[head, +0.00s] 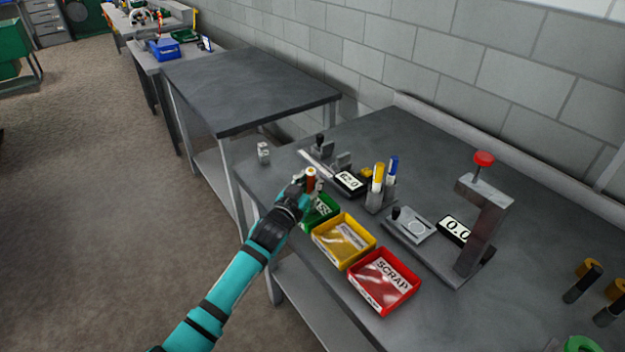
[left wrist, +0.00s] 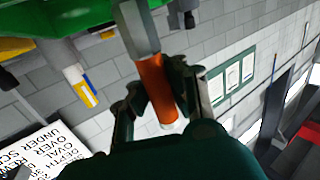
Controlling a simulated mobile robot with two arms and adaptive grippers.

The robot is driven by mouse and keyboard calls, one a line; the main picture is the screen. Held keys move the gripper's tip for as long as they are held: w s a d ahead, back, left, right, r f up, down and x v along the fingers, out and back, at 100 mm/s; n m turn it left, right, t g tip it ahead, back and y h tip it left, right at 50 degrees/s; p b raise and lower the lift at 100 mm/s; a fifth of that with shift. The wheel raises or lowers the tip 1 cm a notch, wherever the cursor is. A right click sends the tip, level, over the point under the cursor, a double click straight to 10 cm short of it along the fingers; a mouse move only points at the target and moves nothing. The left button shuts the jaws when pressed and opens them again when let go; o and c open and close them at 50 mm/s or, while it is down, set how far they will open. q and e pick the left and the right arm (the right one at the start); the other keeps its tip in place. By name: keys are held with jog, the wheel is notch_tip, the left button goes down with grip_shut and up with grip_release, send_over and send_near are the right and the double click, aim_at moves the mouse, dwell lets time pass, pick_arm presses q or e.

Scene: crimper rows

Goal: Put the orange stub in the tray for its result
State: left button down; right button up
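The orange stub (head: 311,180) is in my left gripper (head: 308,183), over the near left part of the bench. In the left wrist view the stub (left wrist: 155,88) sits between the two fingers (left wrist: 158,92), with a grey hexagonal part at one end; the fingers look closed on it. A green tray (head: 333,222) lies just below and beside the gripper, partly hidden by it. A yellow tray (head: 362,256) and a red tray (head: 400,305) marked SCRAP follow in a row towards the right. My right gripper is not in view.
Behind the trays stand a gauge with a small display (head: 349,182), a holder with yellow and blue markers (head: 380,198), and a press (head: 483,225) with a red knob and a display reading 0.0. A small metal piece (head: 264,152) stands at the bench's left edge.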

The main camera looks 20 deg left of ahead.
pick_arm(q)
jog(key=shift+f, duration=0.15)
jog(key=c, duration=1.4)
grip_release()
jog(key=shift+c, duration=0.2)
jog(key=shift+s, duration=0.2)
jog(key=s+a+r+b, duration=0.1)
jog(key=s, duration=1)
jog(key=shift+s+a, duration=0.3)
jog(key=shift+a, duration=0.1)
jog(key=shift+f, duration=0.1)
